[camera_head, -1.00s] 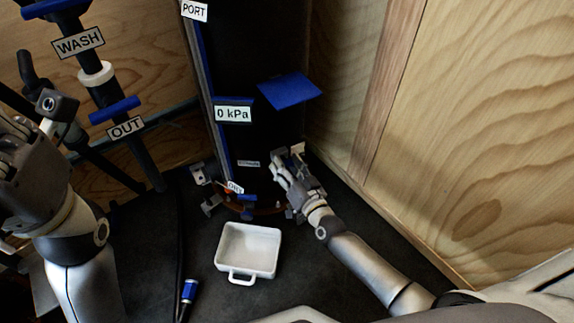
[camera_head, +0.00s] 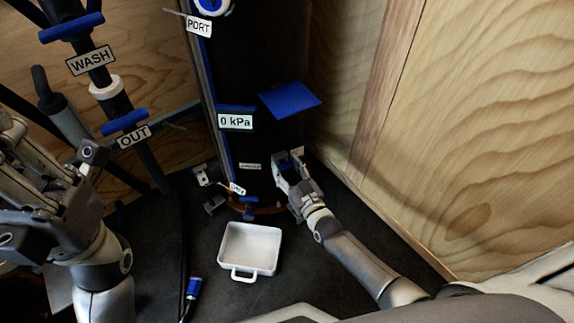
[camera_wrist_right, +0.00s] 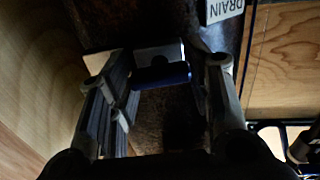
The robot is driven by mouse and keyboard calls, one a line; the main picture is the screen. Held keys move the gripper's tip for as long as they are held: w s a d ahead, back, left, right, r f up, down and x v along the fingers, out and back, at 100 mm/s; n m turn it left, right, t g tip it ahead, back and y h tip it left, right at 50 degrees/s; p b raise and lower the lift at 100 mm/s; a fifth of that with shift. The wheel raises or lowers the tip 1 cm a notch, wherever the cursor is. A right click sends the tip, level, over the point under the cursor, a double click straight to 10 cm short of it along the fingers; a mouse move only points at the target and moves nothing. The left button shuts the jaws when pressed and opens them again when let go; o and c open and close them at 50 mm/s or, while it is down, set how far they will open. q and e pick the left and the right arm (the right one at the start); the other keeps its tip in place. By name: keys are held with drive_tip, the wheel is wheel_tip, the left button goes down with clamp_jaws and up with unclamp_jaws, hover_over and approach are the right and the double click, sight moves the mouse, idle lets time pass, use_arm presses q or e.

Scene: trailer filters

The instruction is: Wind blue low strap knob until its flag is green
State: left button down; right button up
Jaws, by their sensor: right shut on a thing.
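The blue knob (camera_wrist_right: 162,76) shows in the right wrist view as a short blue cylinder in front of a pale metal block (camera_wrist_right: 158,53). My right gripper (camera_head: 287,163) is low at the right side of the dark filter column (camera_head: 262,55). In the wrist view its fingers stand on either side of the knob and are shut on it. In the head view the gripper hides the knob. I see no green flag in either view. My left gripper (camera_head: 30,160) is at the left edge, away from the column; its fingers are partly cut off.
A white tray (camera_head: 250,272) with a handle lies on the dark floor. A blue plate (camera_head: 290,99) juts from the column above my right gripper. The wooden wall (camera_head: 470,110) is close on the right. Pipes labelled WASH (camera_head: 91,60) and OUT (camera_head: 134,135) stand at left.

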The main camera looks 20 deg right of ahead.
drive_tip(key=shift+n, duration=0.4)
drive_tip(key=o, duration=1)
drive_tip(key=s, duration=0.4)
drive_tip(key=s+d, duration=0.1)
drive_tip(key=s, duration=0.3)
drive_tip(key=s+d, duration=0.1)
drive_tip(key=s, duration=0.3)
drive_tip(key=shift+w, duration=0.1)
